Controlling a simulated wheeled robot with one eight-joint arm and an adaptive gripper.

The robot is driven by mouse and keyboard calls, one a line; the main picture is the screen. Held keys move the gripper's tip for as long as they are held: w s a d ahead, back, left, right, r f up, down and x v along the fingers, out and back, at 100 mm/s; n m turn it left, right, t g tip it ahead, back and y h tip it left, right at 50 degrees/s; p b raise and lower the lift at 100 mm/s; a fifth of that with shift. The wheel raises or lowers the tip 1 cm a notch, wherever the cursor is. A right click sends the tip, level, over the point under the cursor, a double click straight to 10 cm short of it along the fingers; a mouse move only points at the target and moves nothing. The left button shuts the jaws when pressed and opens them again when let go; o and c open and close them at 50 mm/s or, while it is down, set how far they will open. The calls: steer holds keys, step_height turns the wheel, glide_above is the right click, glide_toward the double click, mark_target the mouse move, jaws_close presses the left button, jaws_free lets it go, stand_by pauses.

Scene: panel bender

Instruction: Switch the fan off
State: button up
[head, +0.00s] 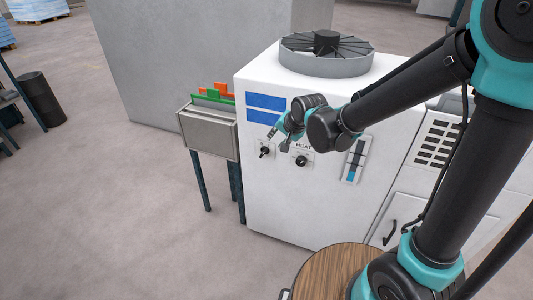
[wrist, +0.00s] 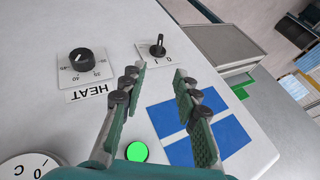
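The fan (head: 326,42) sits on top of the white machine cabinet. A small rotary switch (head: 264,152) with a black handle is on the cabinet's front, below the blue panels. It also shows in the wrist view (wrist: 157,49), on a white plate with small position marks; I cannot tell which mark it is set to. My gripper (head: 276,132) is just above the switch in the head view. In the wrist view, its two fingers (wrist: 160,72) are spread apart and empty, with the switch beyond the gap between their tips, apart from them.
The HEAT knob (wrist: 82,60) is beside the switch. A lit green button (wrist: 137,152) and blue panels (wrist: 198,130) are near my fingers. A grey box (head: 211,132) on legs, holding coloured sheets, stands left of the cabinet.

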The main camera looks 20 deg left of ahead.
mark_target(265, 152)
steer(key=x, duration=1.6)
steer(key=shift+f, duration=0.15)
jaws_close()
